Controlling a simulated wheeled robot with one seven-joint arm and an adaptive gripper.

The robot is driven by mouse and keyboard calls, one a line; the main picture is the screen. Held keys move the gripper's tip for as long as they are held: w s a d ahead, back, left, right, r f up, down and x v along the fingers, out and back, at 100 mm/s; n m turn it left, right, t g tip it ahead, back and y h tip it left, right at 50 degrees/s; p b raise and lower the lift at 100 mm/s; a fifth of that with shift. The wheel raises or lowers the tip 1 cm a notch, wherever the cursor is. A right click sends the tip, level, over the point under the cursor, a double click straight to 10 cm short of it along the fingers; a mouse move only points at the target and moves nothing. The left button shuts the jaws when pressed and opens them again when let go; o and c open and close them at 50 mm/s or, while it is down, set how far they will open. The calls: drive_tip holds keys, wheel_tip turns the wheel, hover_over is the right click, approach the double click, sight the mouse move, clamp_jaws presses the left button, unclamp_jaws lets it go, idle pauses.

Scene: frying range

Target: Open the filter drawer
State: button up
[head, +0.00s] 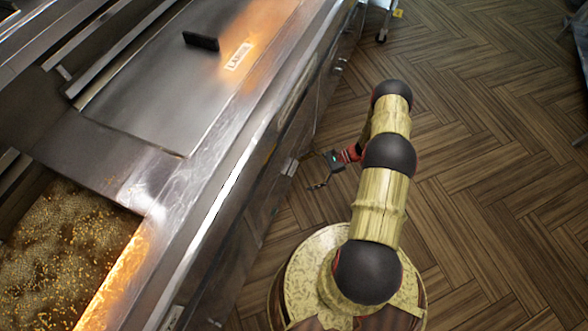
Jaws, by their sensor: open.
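The steel frying range (215,150) fills the left side of the head view, with its front face seen steeply from above. No filter drawer can be told apart on that front; the lower front is dark and foreshortened. My gripper (318,184) is small in the picture, beyond my arm's round black joints. It is open and empty, its thin fingers pointing left toward the range front. It appears beside a small metal bracket (290,167) on that front, with a gap between them. Whether it is level with any drawer handle cannot be told.
A flat steel lid (160,85) with a black handle (201,41) and a label lies on top of the range. Bubbling oil (65,250) fills a vat at lower left. A wheeled leg (382,30) stands at top. The wooden floor (490,140) at right is clear.

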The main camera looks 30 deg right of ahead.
wheel_tip(320, 180, down, 11)
drive_tip(key=s+m+t, duration=0.1)
drive_tip(key=m+t, duration=0.3)
drive_tip(key=m+t+h, duration=0.2)
drive_tip(key=m+t, duration=0.3)
drive_tip(key=t, duration=0.2)
approach(294, 168)
drive_tip(key=x, duration=0.3)
drive_tip(key=b+x, duration=0.2)
drive_tip(key=x, duration=0.5)
drive_tip(key=shift+w+f, duration=0.15)
drive_tip(key=shift+f, duration=0.05)
drive_tip(key=shift+c, duration=0.7)
drive_tip(key=shift+d, duration=0.1)
drive_tip(key=c, duration=1.5)
drive_tip(key=shift+c, duration=0.2)
